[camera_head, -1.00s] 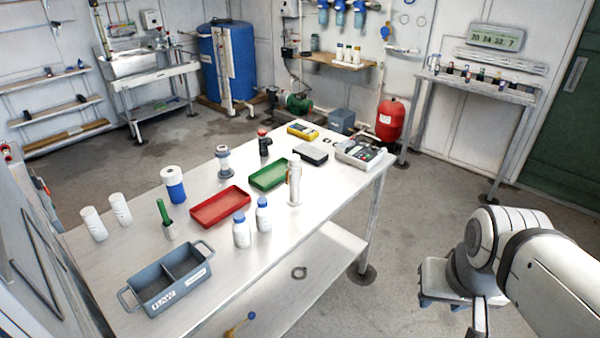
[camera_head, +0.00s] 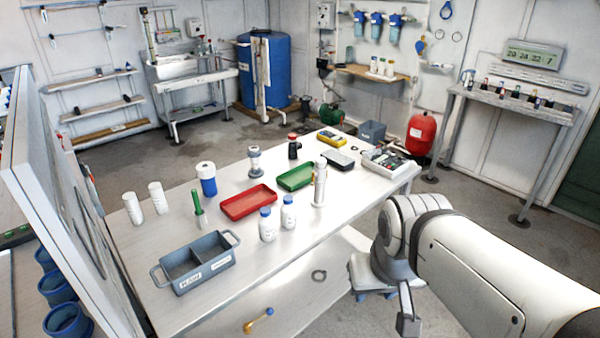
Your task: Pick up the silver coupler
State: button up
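A small silver-grey coupler-like piece with wide ends (camera_head: 254,162) stands upright near the back middle of the workbench (camera_head: 330,228). A taller silver cylinder (camera_head: 320,184) stands upright near the bench's right front edge; I cannot tell for certain which one is the silver coupler. My gripper (camera_head: 375,296) hangs low beyond the bench's front right edge, partly hidden by my arm. Its two dark tips look apart, with nothing seen between them. It is clear of both pieces.
Red (camera_head: 248,202) and green (camera_head: 296,177) trays, two blue-capped bottles, white cups and a grey divided bin (camera_head: 196,264) crowd the bench. An instrument case (camera_head: 390,162) sits at its right end. A panel (camera_head: 60,200) rises at left. Floor is open at right.

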aim_at(319, 200)
jog(key=i, duration=1)
jog(key=u, duration=0.05)
